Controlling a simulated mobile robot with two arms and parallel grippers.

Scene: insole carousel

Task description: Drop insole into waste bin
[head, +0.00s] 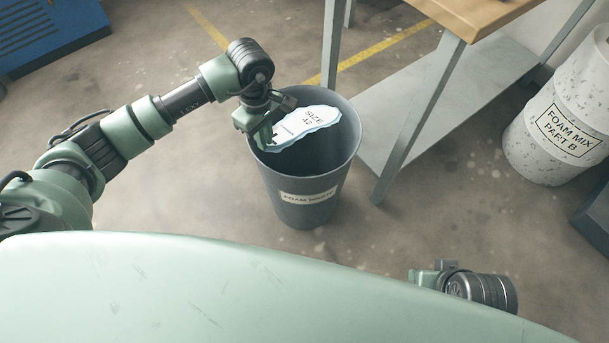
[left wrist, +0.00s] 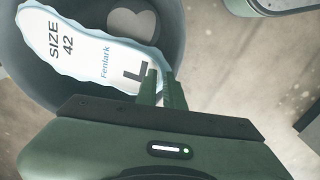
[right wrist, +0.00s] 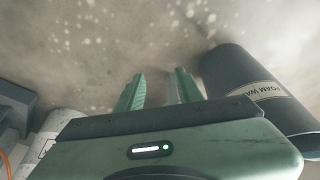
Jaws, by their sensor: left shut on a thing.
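A white insole (head: 306,122) with a pale blue wavy edge and the print "SIZE 42" is in my left gripper (head: 267,139). The left gripper is shut on one end of it, at the bin's left rim in the head view. The insole (left wrist: 85,45) also shows in the left wrist view, with the fingers (left wrist: 159,74) at its right end. It is over the mouth of the grey waste bin (head: 304,212), labelled "FOAM WASTE". My right gripper (right wrist: 159,76) is open and empty, apart from the bin (right wrist: 235,75) in the right wrist view.
A pale rounded shape (left wrist: 132,24) shows inside the bin. A table with a wooden top (head: 480,14) and grey lower shelf (head: 440,105) stands right of the bin. A white drum (head: 565,130) labelled "FOAM MIX PART B" is farther right. Floor left of the bin is clear.

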